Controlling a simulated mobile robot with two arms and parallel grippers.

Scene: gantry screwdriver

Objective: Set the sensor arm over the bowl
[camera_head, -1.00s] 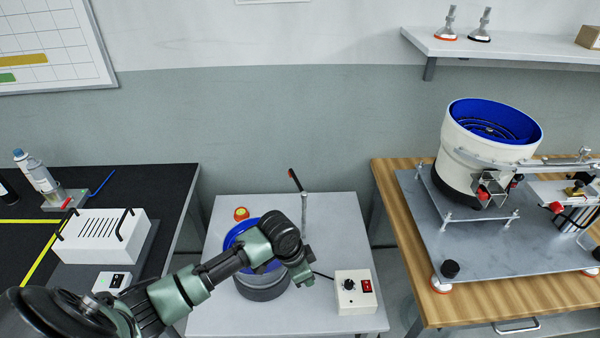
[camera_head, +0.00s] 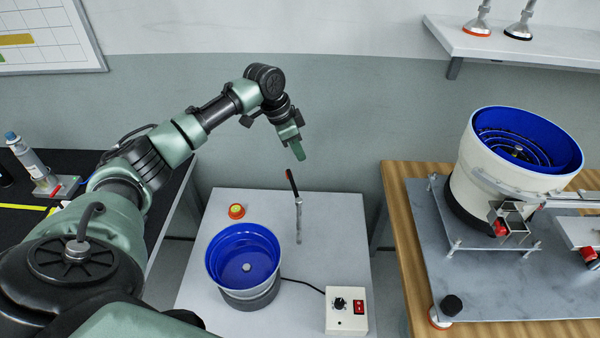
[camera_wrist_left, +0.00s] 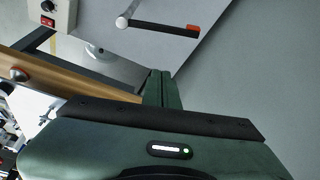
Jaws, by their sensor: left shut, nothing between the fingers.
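The blue bowl (camera_head: 242,270) sits on a grey round base on the small white table. The sensor arm (camera_head: 292,184) is a dark bar with a red tip on top of a thin upright metal post (camera_head: 298,222), behind and to the right of the bowl. It points toward the back wall, not over the bowl. In the left wrist view the sensor arm (camera_wrist_left: 165,28) shows with its red-orange end at the right. My left gripper (camera_head: 299,153) is shut and empty, just above the red tip in the head view, apart from it. My right gripper is not in view.
A control box (camera_head: 346,312) with a red switch stands right of the bowl, joined by a black cable. A red and yellow button (camera_head: 236,211) lies behind the bowl. A larger feeder bowl (camera_head: 505,165) stands on the wooden table (camera_head: 405,250) at the right.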

